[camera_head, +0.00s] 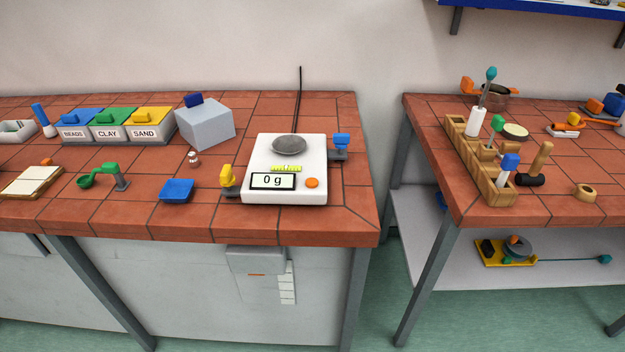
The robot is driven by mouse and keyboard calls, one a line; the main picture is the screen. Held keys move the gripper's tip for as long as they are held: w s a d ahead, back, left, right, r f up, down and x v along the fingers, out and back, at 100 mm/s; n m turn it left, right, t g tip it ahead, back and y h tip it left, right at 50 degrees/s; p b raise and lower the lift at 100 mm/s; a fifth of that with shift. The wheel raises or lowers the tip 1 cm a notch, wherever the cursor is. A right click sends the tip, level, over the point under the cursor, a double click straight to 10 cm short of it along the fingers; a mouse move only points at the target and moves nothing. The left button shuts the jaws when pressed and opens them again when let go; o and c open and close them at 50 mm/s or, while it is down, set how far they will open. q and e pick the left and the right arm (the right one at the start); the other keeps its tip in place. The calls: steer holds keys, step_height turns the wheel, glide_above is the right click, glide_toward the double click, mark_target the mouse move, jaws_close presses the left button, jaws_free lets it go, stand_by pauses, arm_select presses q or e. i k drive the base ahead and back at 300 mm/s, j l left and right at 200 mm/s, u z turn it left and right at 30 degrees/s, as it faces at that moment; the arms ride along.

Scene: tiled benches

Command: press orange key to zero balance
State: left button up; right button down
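The white balance (257,152) stands near the right end of the left tiled bench. Its display (272,181) reads "0 g", with a small yellow-green strip above it. The orange key (312,183) is a round button on the front of the balance, right of the display. Nothing covers it. The round grey pan (289,144) on top looks empty. Neither of my grippers shows in this view.
A yellow-topped grey piece (228,178) is at the balance's left side, a blue-topped one (341,141) at its right. A blue dish (177,190) and a grey box (206,126) stand to the left. A gap separates the second bench (541,205).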

mark_target(311, 182)
steer(key=i+j+z, duration=0.3)
steer(key=j, duration=0.35)
steer(key=j+z, duration=0.3)
steer(key=j, duration=0.35)
steer(key=j+z, duration=0.25)
steer(key=j, duration=0.45)
